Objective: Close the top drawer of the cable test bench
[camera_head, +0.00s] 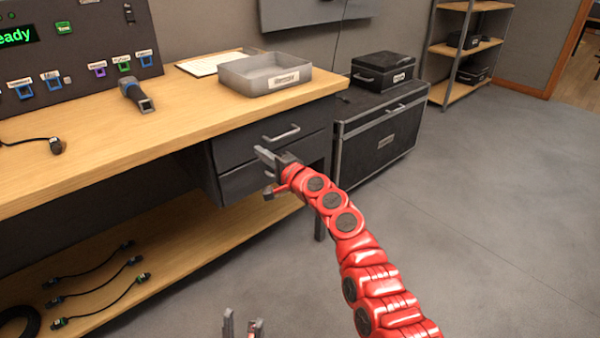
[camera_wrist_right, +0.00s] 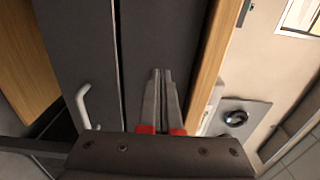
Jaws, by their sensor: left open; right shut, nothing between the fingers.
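The cable test bench (camera_head: 110,140) has a wooden top with a dark two-drawer unit under its right end. The top drawer (camera_head: 242,148) has a pale bar handle (camera_head: 281,133). I cannot tell whether its front is fully flush. The lower drawer (camera_head: 240,184) is partly hidden by my right gripper (camera_head: 262,160), which is in front of the unit, shut and empty. In the right wrist view the gripper's fingertips (camera_wrist_right: 161,73) are together before the panel nearest the benchtop; contact is unclear. My left gripper (camera_head: 243,325) is open and empty at the bottom, away from the drawers.
A grey tray (camera_head: 262,80) and a handheld tool (camera_head: 137,95) lie on the benchtop. Several cables (camera_head: 95,285) lie on the lower shelf. A black case (camera_head: 380,135) stands right of the drawers. Open floor (camera_head: 500,200) lies to the right.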

